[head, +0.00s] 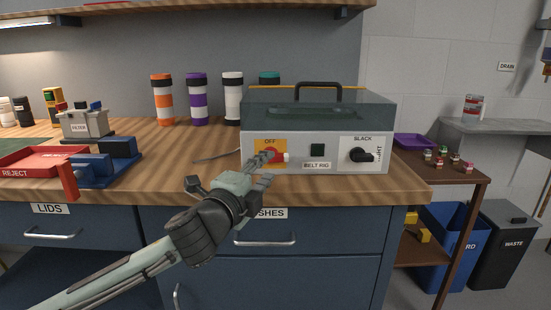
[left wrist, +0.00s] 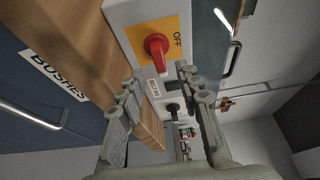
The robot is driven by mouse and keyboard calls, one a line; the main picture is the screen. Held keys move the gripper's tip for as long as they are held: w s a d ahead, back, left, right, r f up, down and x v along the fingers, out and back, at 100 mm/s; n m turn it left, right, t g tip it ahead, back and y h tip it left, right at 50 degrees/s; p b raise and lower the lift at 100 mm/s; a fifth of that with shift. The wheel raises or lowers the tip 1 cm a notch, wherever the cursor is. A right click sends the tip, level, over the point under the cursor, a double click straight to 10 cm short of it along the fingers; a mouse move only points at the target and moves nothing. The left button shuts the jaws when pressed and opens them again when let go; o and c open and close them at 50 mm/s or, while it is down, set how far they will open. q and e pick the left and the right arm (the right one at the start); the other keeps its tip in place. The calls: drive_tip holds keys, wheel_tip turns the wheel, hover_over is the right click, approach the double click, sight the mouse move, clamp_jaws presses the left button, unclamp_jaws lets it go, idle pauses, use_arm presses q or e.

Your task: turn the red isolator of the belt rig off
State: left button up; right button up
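The belt rig (head: 345,162) is a light grey box with a clear cover on the wooden bench. Its red isolator (head: 273,155) sits on a yellow plate with OFF printed above it. In the left wrist view the red isolator (left wrist: 156,46) shows its handle lying sideways along the panel, not pointing at the OFF word (left wrist: 177,40). My left gripper (head: 265,167) is in front of the isolator and partly covers it in the head view. Its fingers (left wrist: 157,78) are apart with nothing between them, and the isolator shows just beyond the tips. My right gripper is out of view.
A green square button (head: 317,150) and a black slack/tight knob (head: 360,155) are right of the isolator on the same panel. A black handle (head: 318,88) tops the cover. Several capped tubes (head: 197,105) stand behind left. A red tray (head: 45,160) and blue fixture (head: 108,165) are at left.

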sight(275, 160)
use_arm(q)
drive_tip(key=x, duration=0.5)
drive_tip(key=shift+w, duration=0.1)
clamp_jaws()
